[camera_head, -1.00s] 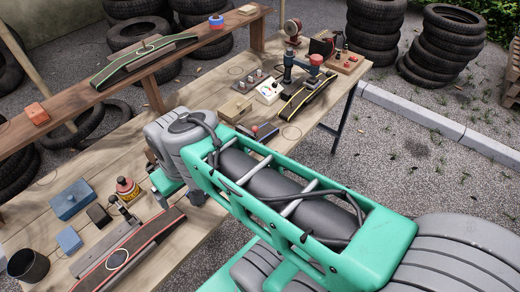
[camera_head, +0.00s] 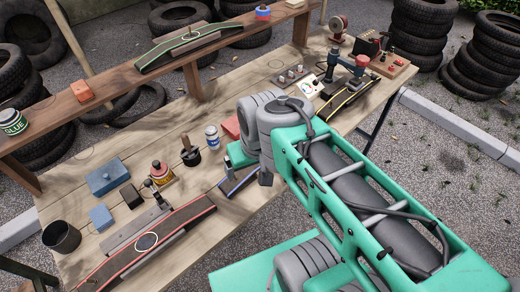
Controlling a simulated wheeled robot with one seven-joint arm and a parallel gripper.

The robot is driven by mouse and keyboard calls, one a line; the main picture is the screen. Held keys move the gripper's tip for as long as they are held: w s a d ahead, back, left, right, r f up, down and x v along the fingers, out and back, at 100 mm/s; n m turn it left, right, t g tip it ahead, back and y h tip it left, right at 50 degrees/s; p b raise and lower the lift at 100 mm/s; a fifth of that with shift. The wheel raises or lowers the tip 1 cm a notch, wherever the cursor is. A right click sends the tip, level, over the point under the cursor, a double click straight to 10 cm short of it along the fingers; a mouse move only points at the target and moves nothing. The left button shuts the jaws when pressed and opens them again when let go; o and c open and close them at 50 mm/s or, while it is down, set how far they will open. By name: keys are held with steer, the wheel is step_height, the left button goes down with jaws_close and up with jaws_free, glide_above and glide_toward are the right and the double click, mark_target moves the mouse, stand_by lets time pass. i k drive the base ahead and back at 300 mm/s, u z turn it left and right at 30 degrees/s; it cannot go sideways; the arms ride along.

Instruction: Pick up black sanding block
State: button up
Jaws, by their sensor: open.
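A small black block (camera_head: 131,195), which looks like the black sanding block, lies on the wooden table at the left.
A red-labelled bottle (camera_head: 161,174), a dark pot with a brush (camera_head: 190,154) and a white jar (camera_head: 212,137) stand between. A skateboard deck (camera_head: 148,240) and a black cup (camera_head: 61,237) are in front. A raised shelf (camera_head: 130,88) runs behind.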

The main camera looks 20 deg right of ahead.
mark_target(132, 197)
steer(key=u, duration=1.8)
steer(key=i, duration=0.35)
steer(key=u, duration=0.55)
